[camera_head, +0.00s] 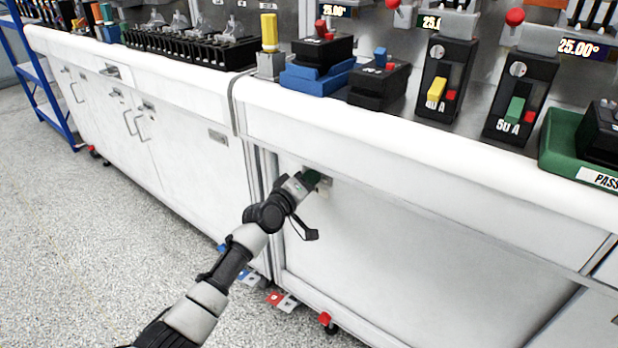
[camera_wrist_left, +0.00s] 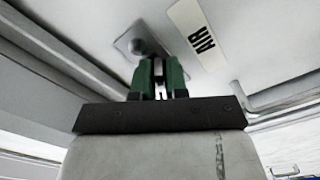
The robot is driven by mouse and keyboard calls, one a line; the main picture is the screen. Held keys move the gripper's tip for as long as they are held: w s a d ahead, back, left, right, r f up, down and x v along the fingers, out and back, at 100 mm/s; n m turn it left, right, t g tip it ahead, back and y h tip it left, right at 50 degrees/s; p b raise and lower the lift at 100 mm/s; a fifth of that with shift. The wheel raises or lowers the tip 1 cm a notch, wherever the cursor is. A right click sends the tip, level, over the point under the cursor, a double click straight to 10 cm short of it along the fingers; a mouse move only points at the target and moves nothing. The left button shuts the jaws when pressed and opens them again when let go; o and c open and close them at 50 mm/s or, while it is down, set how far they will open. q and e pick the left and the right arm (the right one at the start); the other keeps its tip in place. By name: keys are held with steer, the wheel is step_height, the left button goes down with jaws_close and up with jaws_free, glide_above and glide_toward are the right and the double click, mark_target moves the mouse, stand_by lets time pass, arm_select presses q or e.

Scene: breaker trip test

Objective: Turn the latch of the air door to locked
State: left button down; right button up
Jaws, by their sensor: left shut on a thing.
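The air door (camera_head: 420,260) is the white cabinet front below the bench edge in the head view. Its latch (camera_wrist_left: 139,46), a grey metal plate with a rounded knob, is on the door's upper left part. An AIR label (camera_wrist_left: 198,36) is beside it in the wrist view. My left gripper (camera_head: 314,178) reaches the latch from the left. In the wrist view the green fingers (camera_wrist_left: 160,76) are close together, shut on the latch. The fingers hide part of the latch, and I cannot tell its exact angle. My right gripper is not in view.
The white bench top (camera_head: 380,135) overhangs just above the latch and carries several breakers, including one with a yellow lever (camera_head: 436,92). Other cabinet doors (camera_head: 150,135) with handles are at the left. The speckled floor (camera_head: 70,250) is open at the left.

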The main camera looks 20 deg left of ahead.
arm_select(q)
steer(key=n+p, duration=0.1)
steer(key=n, duration=0.3)
steer(key=shift+n, duration=0.4)
steer(key=shift+n+p, duration=0.35)
steer(key=shift+n, duration=0.55)
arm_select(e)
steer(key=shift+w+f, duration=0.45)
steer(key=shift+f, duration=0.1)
arm_select(q)
steer(key=c, duration=1.1)
jaws_free()
steer(key=shift+c, duration=0.2)
steer(key=shift+r, duration=0.1)
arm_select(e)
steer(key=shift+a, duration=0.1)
